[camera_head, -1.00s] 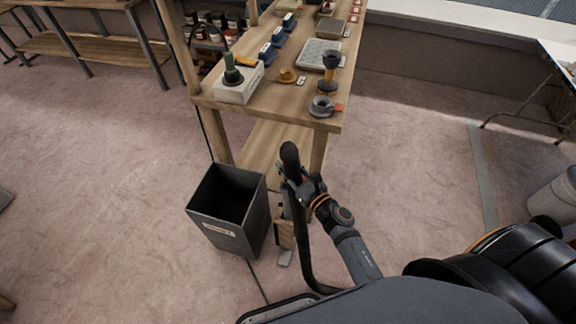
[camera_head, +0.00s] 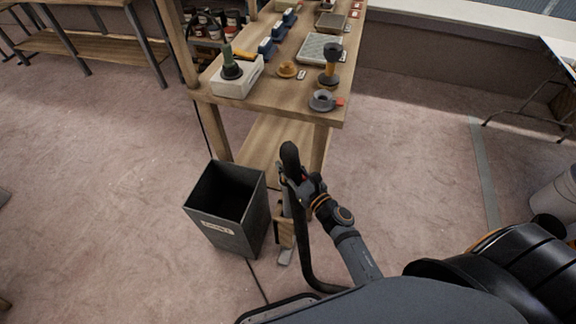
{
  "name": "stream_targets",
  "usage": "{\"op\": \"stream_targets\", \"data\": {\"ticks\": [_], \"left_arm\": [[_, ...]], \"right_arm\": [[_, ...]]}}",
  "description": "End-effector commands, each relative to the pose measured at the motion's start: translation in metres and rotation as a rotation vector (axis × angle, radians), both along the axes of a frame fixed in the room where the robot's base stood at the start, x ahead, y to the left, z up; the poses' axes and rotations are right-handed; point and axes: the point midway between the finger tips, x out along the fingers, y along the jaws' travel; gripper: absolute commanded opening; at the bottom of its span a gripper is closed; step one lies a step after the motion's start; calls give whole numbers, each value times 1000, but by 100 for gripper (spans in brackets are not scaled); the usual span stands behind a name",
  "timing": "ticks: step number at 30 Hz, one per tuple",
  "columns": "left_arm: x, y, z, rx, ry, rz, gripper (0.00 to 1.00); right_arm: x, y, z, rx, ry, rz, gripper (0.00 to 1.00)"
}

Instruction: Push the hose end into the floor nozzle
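The black hose (camera_head: 303,245) rises from beside my base, and its rounded upper end (camera_head: 290,152) points up in front of the bench. My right gripper (camera_head: 293,183) appears shut around the hose a little below that end; its fingers are partly hidden. The hose end is apart from the floor. My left gripper is not in view.
A dark bin (camera_head: 235,236) stands left of the hose. The wooden bench (camera_head: 285,112) behind carries a white box (camera_head: 237,82), a grey ring-shaped part (camera_head: 323,101) and other small items. The floor left of the bin is clear. A white container (camera_head: 553,203) stands at right.

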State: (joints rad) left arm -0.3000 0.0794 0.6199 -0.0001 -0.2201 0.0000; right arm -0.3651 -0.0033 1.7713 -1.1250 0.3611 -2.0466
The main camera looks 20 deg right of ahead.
Motion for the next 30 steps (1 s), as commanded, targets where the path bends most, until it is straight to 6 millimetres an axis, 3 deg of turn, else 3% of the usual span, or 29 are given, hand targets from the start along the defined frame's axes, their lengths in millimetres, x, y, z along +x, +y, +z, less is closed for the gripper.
{"op": "stream_targets", "data": {"ticks": [26,27,30], "left_arm": [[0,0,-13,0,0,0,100],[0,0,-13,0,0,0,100],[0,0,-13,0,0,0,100]], "right_arm": [[-2,0,-18,-4,11,-2,0],[-2,0,-18,-4,11,-2,29],[-2,0,-18,-3,9,-1,43]]}}
